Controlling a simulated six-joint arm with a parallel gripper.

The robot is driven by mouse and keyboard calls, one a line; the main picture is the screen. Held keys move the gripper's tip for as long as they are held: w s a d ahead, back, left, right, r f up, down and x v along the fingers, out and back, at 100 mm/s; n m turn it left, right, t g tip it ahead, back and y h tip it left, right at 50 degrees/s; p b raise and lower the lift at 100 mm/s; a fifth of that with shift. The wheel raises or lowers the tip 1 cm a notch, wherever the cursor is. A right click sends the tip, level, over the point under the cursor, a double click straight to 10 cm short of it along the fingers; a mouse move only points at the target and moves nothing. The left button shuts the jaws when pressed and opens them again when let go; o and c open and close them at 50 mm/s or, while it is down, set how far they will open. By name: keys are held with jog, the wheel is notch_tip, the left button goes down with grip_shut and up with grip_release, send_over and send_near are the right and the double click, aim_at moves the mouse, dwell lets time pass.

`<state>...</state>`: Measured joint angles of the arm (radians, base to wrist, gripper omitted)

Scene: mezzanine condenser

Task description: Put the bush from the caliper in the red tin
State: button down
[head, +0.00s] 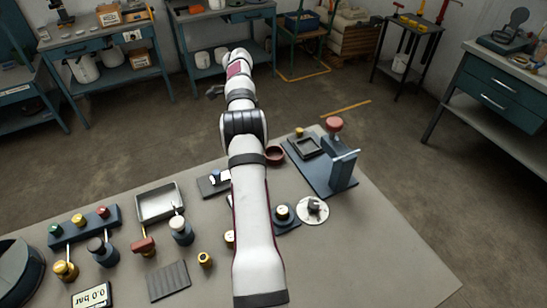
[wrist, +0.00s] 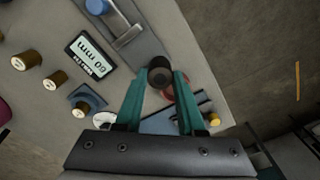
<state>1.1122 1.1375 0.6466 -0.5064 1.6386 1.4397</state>
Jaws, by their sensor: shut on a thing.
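The bush (wrist: 160,74), a dark ring-shaped piece with a round hole, sits between the tips of my gripper (wrist: 160,80) in the wrist view. The teal fingers are shut on it. The red tin (head: 274,155) stands on the bench just right of my arm in the head view. In the wrist view it shows partly, as a red rim behind the fingertips and bush. The caliper's metal jaw (wrist: 128,37) and its digital readout (wrist: 90,55) lie up and left of the bush, apart from it. In the head view the caliper (head: 213,184) is partly hidden by my arm.
A blue press (head: 341,170) with a red knob stands right of the tin. A round white dial (head: 312,210), a grey tray (head: 158,203) and several knobs and levers crowd the bench. The bench's front right (head: 385,265) is clear.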

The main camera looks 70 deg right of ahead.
jog(key=s+d+f+m, duration=0.1)
jog(key=s+f, duration=0.1)
jog(key=s+d+f+m, duration=0.1)
jog(key=s+d+f, duration=0.1)
jog(key=s+d+f+m, duration=0.1)
jog(key=s+f, duration=0.1)
jog(key=s, duration=0.1)
jog(key=shift+s+d+f, duration=0.1)
jog(key=shift+d+f, duration=0.1)
jog(key=shift+d, duration=0.2)
jog(key=shift+f, duration=0.35)
jog(key=shift+f, duration=0.1)
jog(key=c, duration=0.5)
grip_release()
